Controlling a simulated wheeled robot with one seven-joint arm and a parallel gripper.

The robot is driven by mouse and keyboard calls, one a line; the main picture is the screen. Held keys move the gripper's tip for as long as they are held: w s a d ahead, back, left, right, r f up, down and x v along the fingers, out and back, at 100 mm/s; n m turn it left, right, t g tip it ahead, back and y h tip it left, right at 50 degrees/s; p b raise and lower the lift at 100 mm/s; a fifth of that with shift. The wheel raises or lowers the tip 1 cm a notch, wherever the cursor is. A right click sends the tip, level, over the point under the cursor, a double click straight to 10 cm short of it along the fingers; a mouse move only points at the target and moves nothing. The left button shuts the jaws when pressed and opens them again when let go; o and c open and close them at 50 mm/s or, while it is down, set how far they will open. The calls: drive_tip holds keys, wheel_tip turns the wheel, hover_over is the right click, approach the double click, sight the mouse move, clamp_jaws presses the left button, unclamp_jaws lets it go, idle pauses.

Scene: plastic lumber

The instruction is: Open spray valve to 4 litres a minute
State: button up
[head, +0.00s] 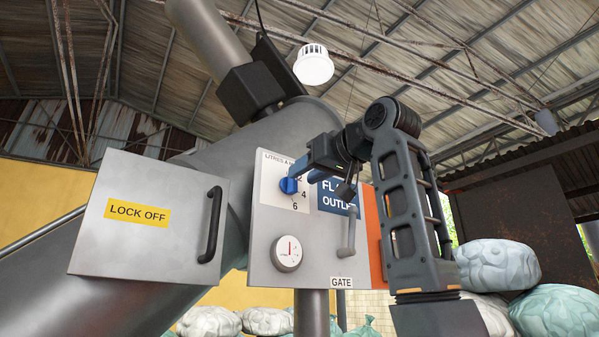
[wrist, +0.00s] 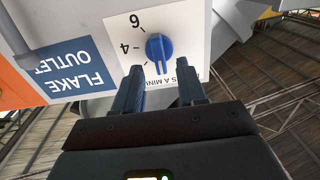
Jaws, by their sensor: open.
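The blue spray valve knob (head: 289,186) sits on a white dial plate marked 2, 4 and 6 on the grey panel, in the head view. In the wrist view, which is turned upside down, the knob (wrist: 159,46) shows with its ridge pointing down the picture, toward the "litres a minute" lettering and away from the 4 (wrist: 124,47). My gripper (wrist: 160,70) is open, its two blue fingers just short of the knob, one toward each side. I see nothing between the fingertips. The 2 is largely hidden by a finger in the wrist view.
A blue "flake outlet" sign (head: 338,196) and a grey gate lever (head: 347,236) are right of the dial. A round gauge (head: 287,253) is below. A "lock off" door (head: 140,222) with a black handle stands left. Wrapped bales (head: 497,265) lie right.

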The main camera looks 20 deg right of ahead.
sight(291, 184)
drive_tip(key=shift+p+x, duration=0.35)
drive_tip(key=shift+x, duration=1.2)
clamp_jaws()
